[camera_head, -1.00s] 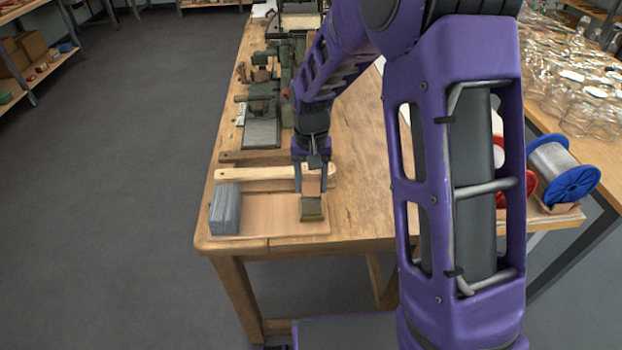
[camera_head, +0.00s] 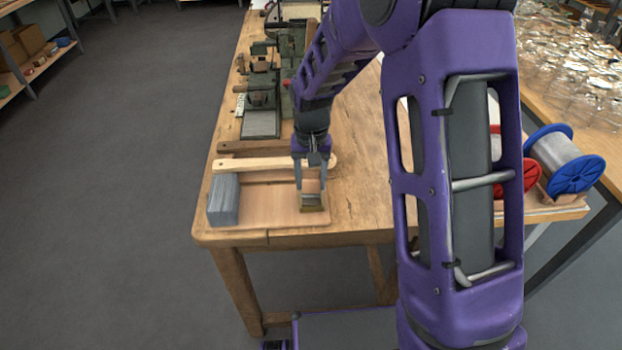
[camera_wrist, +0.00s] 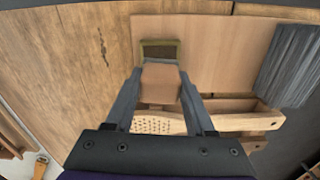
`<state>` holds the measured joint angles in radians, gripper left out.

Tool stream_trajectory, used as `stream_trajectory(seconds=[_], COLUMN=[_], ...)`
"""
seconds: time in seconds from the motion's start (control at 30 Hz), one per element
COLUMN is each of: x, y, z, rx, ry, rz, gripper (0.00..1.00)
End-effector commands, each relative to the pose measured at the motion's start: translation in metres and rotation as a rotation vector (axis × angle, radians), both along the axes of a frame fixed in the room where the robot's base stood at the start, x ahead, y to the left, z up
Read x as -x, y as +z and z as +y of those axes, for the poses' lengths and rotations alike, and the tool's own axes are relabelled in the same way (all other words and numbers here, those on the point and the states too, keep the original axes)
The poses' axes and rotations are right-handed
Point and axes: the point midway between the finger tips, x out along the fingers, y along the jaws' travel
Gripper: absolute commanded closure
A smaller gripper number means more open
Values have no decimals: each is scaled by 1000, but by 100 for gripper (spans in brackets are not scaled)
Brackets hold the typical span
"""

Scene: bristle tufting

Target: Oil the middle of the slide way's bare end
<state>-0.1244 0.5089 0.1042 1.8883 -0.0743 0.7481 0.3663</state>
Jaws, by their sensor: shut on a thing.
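My gripper (camera_head: 311,187) points down over the near end of the bench. It is shut on a small brown wooden block, which shows between the fingers in the wrist view (camera_wrist: 160,82). A small brass-coloured square frame with a dark middle (camera_head: 312,204) is right at the block's lower end; it also shows in the wrist view (camera_wrist: 160,49). I cannot tell whether the two touch or are joined. The slide way (camera_head: 261,123), seemingly the grey flat bed at the near end of a green machine, lies farther up the bench, clear of my gripper.
A thin wooden board (camera_head: 262,208) lies under my gripper, with a grey-blue block (camera_head: 223,200) at its left. A pale wooden handle piece (camera_head: 260,164) lies behind, with holes visible in the wrist view. Wire spools (camera_head: 568,160) and glassware stand right.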

Motion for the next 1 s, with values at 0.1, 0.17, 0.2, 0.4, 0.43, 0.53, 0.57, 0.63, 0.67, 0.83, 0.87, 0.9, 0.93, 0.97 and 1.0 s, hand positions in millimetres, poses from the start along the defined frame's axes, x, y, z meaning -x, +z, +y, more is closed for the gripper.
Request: stream_trajectory(seconds=[0.1,0.17,0.2,0.4,0.43,0.53,0.57,0.63,0.67,0.83,0.87,0.9,0.93,0.97,1.0], x=[0,0,0,0,0,0,0,0,0,0,0,0,0,0,0], y=[-1,-2,-2,-5,-5,-6,-7,-8,-8,-10,-9,-9,-9,-9,-9], z=[0,0,0,0,0,0,0,0,0,0,0,0,0,0,0], rx=[0,0,0,0,0,0,0,0,0,0,0,0,0,0,0], ry=[0,0,0,0,0,0,0,0,0,0,0,0,0,0,0], rz=[0,0,0,0,0,0,0,0,0,0,0,0,0,0,0], gripper=[90,90,90,90,90,90,90,90,90,90,90,90,90,90,90])
